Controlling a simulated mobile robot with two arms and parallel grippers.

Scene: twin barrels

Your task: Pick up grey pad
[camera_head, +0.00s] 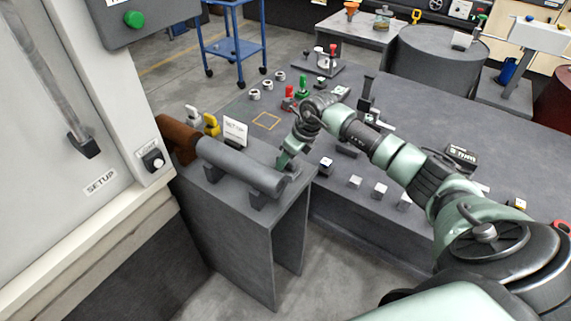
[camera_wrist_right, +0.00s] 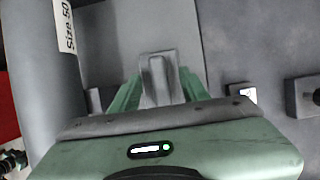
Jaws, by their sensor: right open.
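The grey pad (camera_wrist_right: 159,72) appears as a small light-grey upright block in the right wrist view. It lies between the two green fingers of my right gripper (camera_wrist_right: 160,88), which are open on either side of it. I cannot tell whether either finger touches it. In the head view my right gripper (camera_head: 284,161) points down at the end of the grey stand (camera_head: 270,215), close to the end of a grey cylinder (camera_head: 240,167). The pad is mostly hidden there by the gripper. My left gripper is not in view.
Several small blocks and fixtures sit on the dark table (camera_head: 420,105) to the right. A machine cabinet (camera_head: 75,150) borders the left.

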